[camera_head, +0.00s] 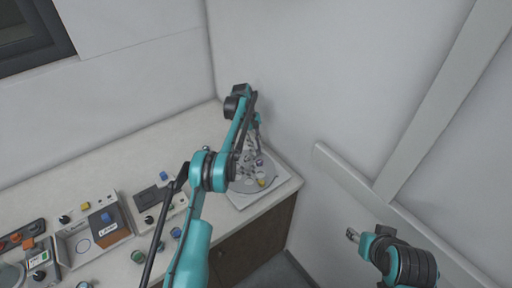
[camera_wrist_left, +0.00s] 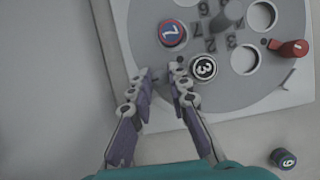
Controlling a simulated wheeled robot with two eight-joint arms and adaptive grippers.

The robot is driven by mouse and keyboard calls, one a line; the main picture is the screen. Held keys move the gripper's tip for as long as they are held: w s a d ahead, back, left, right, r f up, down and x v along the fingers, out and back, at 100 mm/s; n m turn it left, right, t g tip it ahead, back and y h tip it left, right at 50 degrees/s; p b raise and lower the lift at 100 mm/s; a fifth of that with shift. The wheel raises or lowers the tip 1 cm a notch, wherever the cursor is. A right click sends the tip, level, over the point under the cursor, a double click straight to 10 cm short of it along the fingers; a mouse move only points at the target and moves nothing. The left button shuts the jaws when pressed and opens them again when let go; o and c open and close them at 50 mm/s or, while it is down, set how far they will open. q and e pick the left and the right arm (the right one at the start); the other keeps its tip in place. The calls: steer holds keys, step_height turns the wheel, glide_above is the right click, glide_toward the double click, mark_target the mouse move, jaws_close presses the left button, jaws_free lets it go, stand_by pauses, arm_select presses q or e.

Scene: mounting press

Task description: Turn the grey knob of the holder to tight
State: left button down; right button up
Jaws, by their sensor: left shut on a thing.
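The holder is a round grey disc with numbered holes on a pale base (camera_head: 241,200); it also shows in the left wrist view (camera_wrist_left: 240,95). My left gripper (camera_head: 253,150) reaches down over it; its purple-padded fingers show in the left wrist view (camera_wrist_left: 162,74) at the disc's near left edge. They are shut on a small grey part, seemingly the grey knob, mostly hidden between the tips; its turn cannot be read. A red knob (camera_wrist_left: 290,48) sits at the disc's right. My right gripper (camera_head: 352,235) is at the lower right, away from the counter; its opening is unclear.
A dark cap marked 6 (camera_wrist_left: 283,158) is off the base. Devices such as a grey-orange box (camera_head: 95,237) fill the counter's left. Walls stand close behind.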

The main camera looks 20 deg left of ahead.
arm_select(q)
steer(key=shift+m, duration=0.6)
steer(key=c, duration=1.4)
jaws_free()
steer(key=shift+c, duration=0.2)
